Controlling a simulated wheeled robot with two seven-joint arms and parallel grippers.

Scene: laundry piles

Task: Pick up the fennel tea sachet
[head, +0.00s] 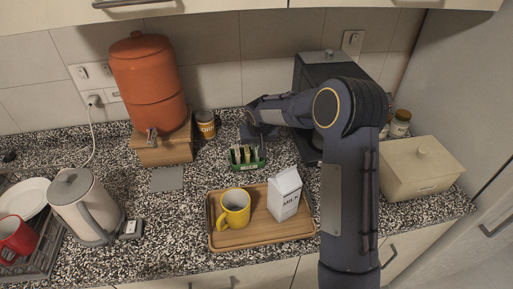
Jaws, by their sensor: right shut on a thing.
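A small green box (248,165) with several upright tea sachets (246,153) stands on the counter behind the tray. Their labels are too small to read, so I cannot tell the flavours. My right gripper (260,133) is just above and behind the box, toward the wall. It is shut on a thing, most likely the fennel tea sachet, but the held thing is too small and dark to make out. My left gripper is not in view.
A wooden tray (262,240) holds a yellow mug (234,208) and a milk carton (285,194). An orange dispenser (150,85) on a wooden stand and a labelled jar (206,125) are left. A kettle (88,208) stands front left, a bread box (420,172) right.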

